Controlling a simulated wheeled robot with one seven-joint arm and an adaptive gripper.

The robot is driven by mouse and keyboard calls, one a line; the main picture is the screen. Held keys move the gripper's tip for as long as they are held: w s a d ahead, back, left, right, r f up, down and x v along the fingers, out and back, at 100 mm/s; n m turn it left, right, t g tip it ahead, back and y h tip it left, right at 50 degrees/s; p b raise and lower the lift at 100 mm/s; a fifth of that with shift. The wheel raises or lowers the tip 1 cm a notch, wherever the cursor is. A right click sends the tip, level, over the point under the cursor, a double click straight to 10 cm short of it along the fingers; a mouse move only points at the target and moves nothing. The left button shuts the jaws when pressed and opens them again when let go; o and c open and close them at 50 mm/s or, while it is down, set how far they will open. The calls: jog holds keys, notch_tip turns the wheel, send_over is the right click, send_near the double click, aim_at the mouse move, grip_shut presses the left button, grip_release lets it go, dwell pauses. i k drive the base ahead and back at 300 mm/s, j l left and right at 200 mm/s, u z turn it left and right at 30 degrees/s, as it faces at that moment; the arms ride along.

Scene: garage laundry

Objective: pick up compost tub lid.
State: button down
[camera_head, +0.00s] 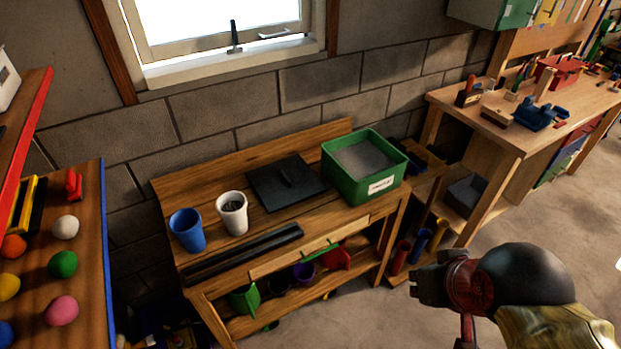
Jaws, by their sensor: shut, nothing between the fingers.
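A dark, flat, square lid (268,190) with a small raised handle on top lies on the wooden bench (262,235), against the left side of the green tub. The green tub (365,191) has a white label on its front and is open, with grey material inside. My gripper (420,285) is at the lower right of the view, in front of and to the right of the bench, apart from the lid and the tub. It is shut and empty. Its fingertips point left and are small and dark in this view.
A blue cup (187,231) and a white cup (232,213) stand left of the lid. A long black tray (244,254) lies along the bench's front. A shelf with coloured balls (63,264) stands at left, a workbench (510,120) at right. The floor (345,315) before the bench is clear.

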aim_at(282, 184)
jog(key=i+j+z, duration=0.3)
jog(key=i+j, duration=0.3)
jog(key=i+j+z, duration=0.35)
jog(key=i+j, duration=0.2)
jog(key=j, duration=0.15)
